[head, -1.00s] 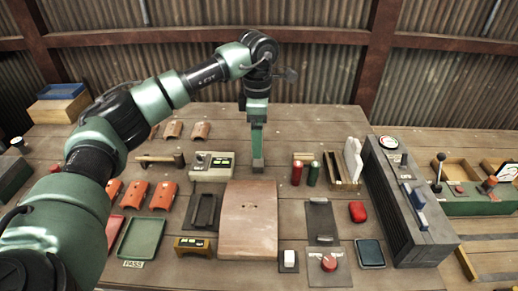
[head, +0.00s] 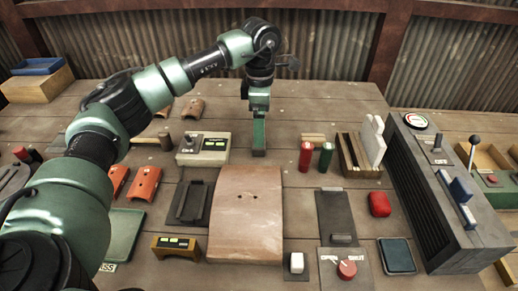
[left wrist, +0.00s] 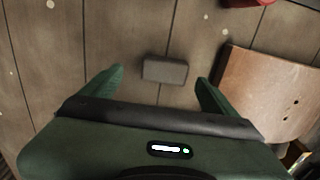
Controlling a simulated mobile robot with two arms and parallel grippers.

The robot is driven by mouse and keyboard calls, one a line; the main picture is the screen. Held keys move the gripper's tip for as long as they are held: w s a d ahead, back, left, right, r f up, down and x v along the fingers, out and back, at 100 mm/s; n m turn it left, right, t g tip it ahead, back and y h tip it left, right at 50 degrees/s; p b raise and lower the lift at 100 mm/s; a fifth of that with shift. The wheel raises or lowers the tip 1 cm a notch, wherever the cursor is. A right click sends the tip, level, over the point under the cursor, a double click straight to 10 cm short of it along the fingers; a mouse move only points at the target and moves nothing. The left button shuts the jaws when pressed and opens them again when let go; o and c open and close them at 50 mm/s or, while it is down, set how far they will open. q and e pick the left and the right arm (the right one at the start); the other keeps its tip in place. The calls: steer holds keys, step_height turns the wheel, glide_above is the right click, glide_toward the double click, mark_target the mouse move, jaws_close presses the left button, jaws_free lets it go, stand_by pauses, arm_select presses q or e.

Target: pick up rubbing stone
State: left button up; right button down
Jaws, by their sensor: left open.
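The rubbing stone looks to be the small grey block (left wrist: 165,71) lying flat on the planks in the left wrist view. My left gripper (left wrist: 160,75) is open, with one finger at each side of the block and a gap on both sides. In the head view the left gripper (head: 258,148) points straight down just behind the curved wooden board (head: 245,215). There the block is mostly hidden at the fingertips, and I cannot tell its height below them. My right gripper is not in view.
The board also shows at the right of the left wrist view (left wrist: 275,95). A red cylinder (head: 305,156) and a green cylinder (head: 326,157) stand right of the gripper. A grey meter box (head: 203,149) stands to its left. Bare planks lie behind it.

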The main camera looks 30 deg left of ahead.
arm_select(q)
steer(key=shift+s+d+f, duration=0.1)
steer(key=shift+s+f, duration=0.05)
steer(key=shift+f, duration=0.25)
steer(key=f+b, duration=0.2)
steer(key=f, duration=0.1)
steer(key=f+b, duration=0.1)
steer(key=b, duration=0.1)
steer(key=shift+s+f, duration=0.2)
steer(key=shift+s, duration=0.05)
steer(key=shift+r, duration=0.1)
steer(key=shift+c, duration=0.6)
steer(key=c, duration=1.5)
